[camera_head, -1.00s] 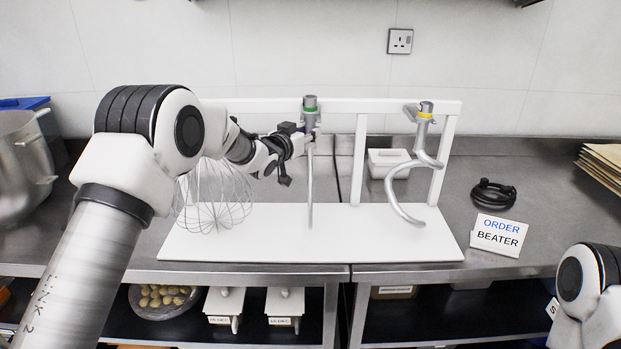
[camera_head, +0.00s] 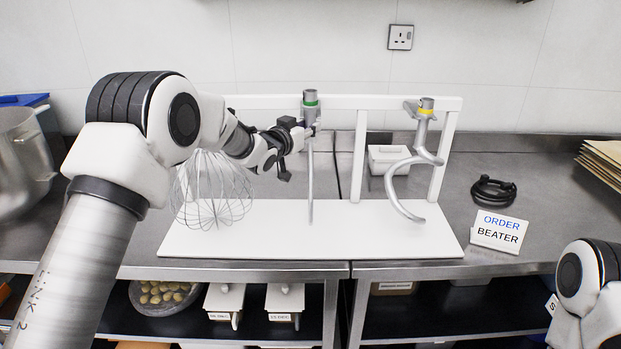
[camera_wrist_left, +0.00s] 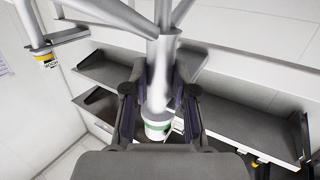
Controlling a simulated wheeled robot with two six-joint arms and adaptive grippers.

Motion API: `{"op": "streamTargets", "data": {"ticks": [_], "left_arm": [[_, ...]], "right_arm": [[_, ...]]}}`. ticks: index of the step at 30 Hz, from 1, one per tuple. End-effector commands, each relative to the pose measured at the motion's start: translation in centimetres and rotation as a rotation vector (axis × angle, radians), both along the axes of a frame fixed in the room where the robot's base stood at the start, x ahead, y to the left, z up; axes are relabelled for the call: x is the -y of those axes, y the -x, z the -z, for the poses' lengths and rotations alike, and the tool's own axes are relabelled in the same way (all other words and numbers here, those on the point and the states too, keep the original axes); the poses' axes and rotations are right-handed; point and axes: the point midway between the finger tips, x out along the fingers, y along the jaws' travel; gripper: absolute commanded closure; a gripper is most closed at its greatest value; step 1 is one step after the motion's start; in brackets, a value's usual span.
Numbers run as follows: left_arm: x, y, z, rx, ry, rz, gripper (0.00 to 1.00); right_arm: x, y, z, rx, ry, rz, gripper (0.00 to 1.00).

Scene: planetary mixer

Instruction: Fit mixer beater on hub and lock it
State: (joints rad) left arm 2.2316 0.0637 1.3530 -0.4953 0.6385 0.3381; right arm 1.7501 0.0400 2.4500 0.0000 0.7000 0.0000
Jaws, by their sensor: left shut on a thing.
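The flat beater (camera_head: 310,185) has a green band near its top and hangs upright at the middle of the white rack (camera_head: 260,103), seen edge-on in the head view. My left gripper (camera_head: 308,130) is shut on its upper shaft, just below the green band. In the left wrist view the beater's shaft (camera_wrist_left: 161,70) stands between the two fingers (camera_wrist_left: 158,95), with its green-banded end close to the palm. I cannot tell whether the beater still touches the rack's holder. My right gripper is out of the picture. The mixer hub is not in view.
A wire whisk (camera_head: 212,195) is left of the beater, partly behind my left arm. A dough hook (camera_head: 402,180) with a yellow band hangs to the right. A sign reading ORDER BEATER (camera_head: 499,232) and a black coiled cable (camera_head: 493,191) are at the right. A metal pot (camera_head: 22,165) stands far left.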

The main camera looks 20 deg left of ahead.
Motion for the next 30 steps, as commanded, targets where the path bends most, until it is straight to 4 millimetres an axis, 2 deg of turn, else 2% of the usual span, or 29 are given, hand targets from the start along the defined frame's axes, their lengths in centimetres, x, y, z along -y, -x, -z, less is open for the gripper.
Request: {"op": "streamTargets", "data": {"ticks": [3,21,30], "left_arm": [[0.3,0.9,-0.2,0.008,0.003,0.000,1.00],[1.5,5.5,-0.2,0.007,0.003,0.000,1.00],[1.6,5.8,-0.3,0.006,0.001,-0.001,1.00]], "right_arm": [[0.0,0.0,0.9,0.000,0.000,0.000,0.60],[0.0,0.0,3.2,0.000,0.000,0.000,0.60],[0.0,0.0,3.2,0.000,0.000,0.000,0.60]]}}
